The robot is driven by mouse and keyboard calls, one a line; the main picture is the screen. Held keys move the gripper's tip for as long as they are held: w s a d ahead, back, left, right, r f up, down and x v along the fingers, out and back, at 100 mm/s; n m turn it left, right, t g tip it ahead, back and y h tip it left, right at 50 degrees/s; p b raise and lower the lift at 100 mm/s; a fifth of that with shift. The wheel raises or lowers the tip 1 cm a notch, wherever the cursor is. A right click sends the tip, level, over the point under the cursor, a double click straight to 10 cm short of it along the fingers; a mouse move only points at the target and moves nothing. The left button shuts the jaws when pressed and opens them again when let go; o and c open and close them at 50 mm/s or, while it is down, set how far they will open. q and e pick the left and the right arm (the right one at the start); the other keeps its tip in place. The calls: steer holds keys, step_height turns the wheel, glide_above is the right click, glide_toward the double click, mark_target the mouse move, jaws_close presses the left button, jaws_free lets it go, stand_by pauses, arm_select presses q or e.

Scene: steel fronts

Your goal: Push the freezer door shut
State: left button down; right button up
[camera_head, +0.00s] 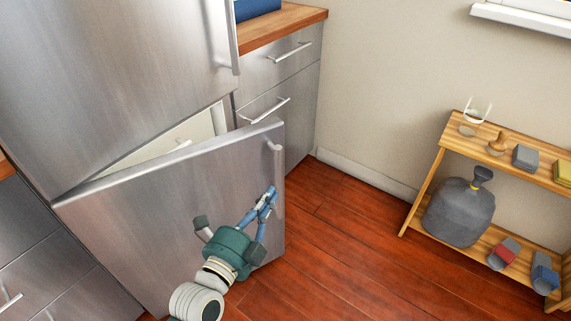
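The freezer door (150,220) is the lower steel door of the tall fridge-freezer. It stands ajar, hinged at the left, with its right edge swung out toward me. A wedge-shaped gap above it shows the pale freezer interior (185,138). A vertical handle (277,180) is near its right edge. My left gripper (234,208), green with grey and blue fingers, is in front of the door's outer face, left of the handle. Its fingers are spread, with nothing seen between them. I cannot tell whether it touches the door. My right gripper is not in view.
The upper fridge door (120,75) looks shut. Steel drawers (275,65) with a wooden top stand behind the freezer door. The wooden floor (340,250) between is clear.

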mark_target(279, 163)
arm_select(q)
steer(key=shift+w+a+b+x, duration=0.25)
steer(key=shift+a+x, duration=0.2)
steer(key=shift+x, duration=1.55)
steer(key=shift+w+a+b+x, duration=0.15)
steer(key=shift+a+b+x, duration=0.2)
steer(key=shift+x, duration=1.6)
steer(key=shift+w+a+b+x, duration=0.25)
steer(key=shift+a+x, duration=0.25)
steer(key=shift+x, duration=1.5)
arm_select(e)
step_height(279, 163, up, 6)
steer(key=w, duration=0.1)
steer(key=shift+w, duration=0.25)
